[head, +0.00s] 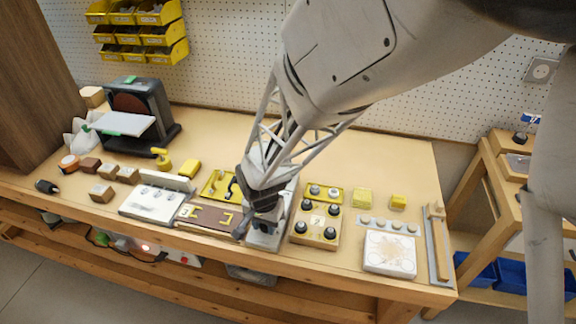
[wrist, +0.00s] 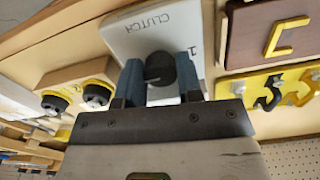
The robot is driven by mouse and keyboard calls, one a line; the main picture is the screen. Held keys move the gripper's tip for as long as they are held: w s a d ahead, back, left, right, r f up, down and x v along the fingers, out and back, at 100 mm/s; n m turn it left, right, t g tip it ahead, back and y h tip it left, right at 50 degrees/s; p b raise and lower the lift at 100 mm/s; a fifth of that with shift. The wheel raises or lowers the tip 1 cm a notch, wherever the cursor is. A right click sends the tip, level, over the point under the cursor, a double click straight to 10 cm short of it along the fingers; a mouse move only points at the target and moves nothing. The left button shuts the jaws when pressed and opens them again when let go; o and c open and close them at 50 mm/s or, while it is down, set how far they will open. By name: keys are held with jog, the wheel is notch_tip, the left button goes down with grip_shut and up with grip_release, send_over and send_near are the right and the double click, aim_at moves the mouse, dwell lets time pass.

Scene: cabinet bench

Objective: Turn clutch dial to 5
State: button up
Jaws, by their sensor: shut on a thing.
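The clutch dial (wrist: 160,69) is a round black knob on a white panel (wrist: 125,35) printed "CLUTCH", which appears upside down in the wrist view. A numeral that looks like 1 shows beside the dial; other marks are hidden. A pale line shows on the knob, but I cannot tell what number it points to. My gripper (wrist: 161,88) is shut on the dial, one finger on each side. In the head view my gripper (head: 252,222) is over the white clutch box (head: 262,243) and hides the dial.
A brown board with yellow letter-like pieces (head: 208,219) lies close on the left. A wooden block with black knobs (head: 316,226) stands close on the right. A white panel with a round pattern (head: 390,254) is farther right. The bench front edge is close.

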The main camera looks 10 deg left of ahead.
jog(key=o, duration=0.9)
jog(key=shift+r, duration=0.2)
jog(key=shift+r, duration=3.75)
